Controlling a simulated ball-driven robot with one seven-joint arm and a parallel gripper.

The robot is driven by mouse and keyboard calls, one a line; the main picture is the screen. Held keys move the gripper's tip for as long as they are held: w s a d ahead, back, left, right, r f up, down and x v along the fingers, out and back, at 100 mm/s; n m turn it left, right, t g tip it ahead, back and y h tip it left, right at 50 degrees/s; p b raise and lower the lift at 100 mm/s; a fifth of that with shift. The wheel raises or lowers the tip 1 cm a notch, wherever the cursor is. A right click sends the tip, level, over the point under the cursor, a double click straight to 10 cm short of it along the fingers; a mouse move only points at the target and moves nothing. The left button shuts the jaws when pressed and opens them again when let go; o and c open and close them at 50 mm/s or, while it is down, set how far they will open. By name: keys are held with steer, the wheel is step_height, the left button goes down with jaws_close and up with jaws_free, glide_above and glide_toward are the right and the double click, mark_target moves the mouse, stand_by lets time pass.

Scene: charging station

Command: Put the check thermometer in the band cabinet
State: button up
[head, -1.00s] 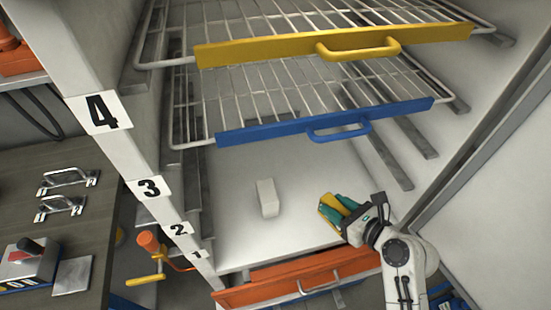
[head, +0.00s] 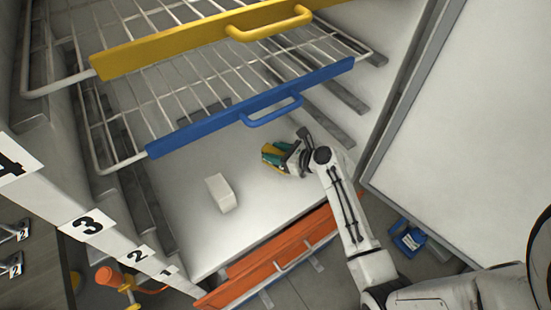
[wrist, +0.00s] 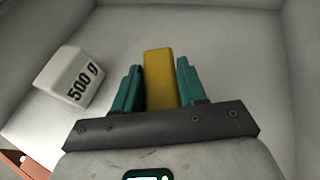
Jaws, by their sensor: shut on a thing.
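The check thermometer appears as a yellow block (wrist: 160,77) between the teal fingers of my gripper (wrist: 157,80) in the wrist view. My gripper (head: 272,157) is shut on it and also shows in the head view, inside the band cabinet (head: 190,262). It is over the white floor of the cabinet, below the blue-fronted wire shelf (head: 250,107). I cannot tell whether the thermometer touches the floor. Its markings are not visible.
A white 500 g block (wrist: 69,80) stands left of my gripper; it also shows in the head view (head: 221,193). A yellow-fronted shelf (head: 200,38) is above. An orange drawer front (head: 270,255) lies below the floor edge. Floor around the block looks clear.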

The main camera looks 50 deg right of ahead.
steer(key=shift+w+d+f, duration=0.25)
steer(key=shift+d+f, duration=0.05)
steer(key=shift+f, duration=0.2)
steer(key=shift+f+b, duration=0.35)
steer(key=shift+f, duration=1.15)
steer(key=shift+f, duration=0.1)
steer(key=o, duration=1.2)
